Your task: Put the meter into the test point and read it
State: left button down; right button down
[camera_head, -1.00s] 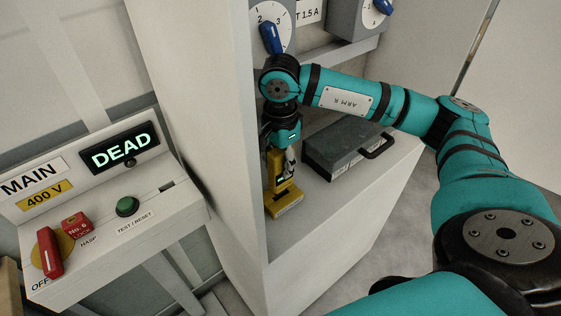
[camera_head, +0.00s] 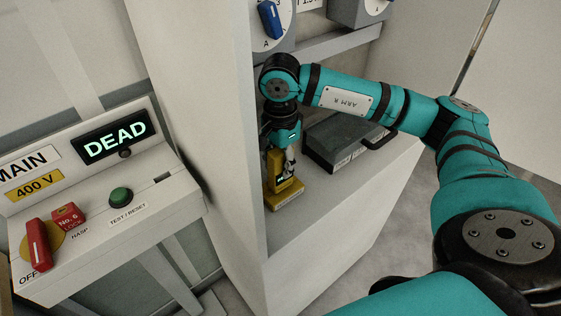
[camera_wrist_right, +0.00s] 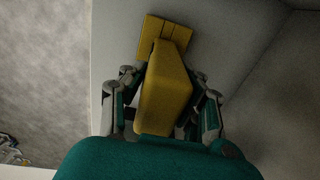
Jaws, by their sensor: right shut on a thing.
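The yellow meter (camera_head: 277,172) stands upright on the white shelf, with a yellow base or stand (camera_head: 285,196) under it. My right gripper (camera_head: 280,160) reaches down over it from above and is shut on it. In the right wrist view the meter's yellow body (camera_wrist_right: 166,92) lies between the two fingers of my right gripper (camera_wrist_right: 163,98), with the flat yellow base (camera_wrist_right: 165,32) beyond it. The meter's face is mostly hidden. The test point cannot be made out for certain. On the left panel a display (camera_head: 115,137) reads DEAD. My left gripper is not in view.
A dark grey case (camera_head: 340,145) with a black handle stands on the shelf right of the meter. A white upright wall (camera_head: 200,110) separates the shelf from the left panel. That panel has a green button (camera_head: 121,195), a red handle (camera_head: 38,246) and a red lock (camera_head: 69,217).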

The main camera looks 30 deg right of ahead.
jog(key=c, duration=0.9)
grip_release()
notch_tip(320, 180, up, 12)
jog(key=shift+f, duration=0.1)
jog(key=shift+s, duration=0.1)
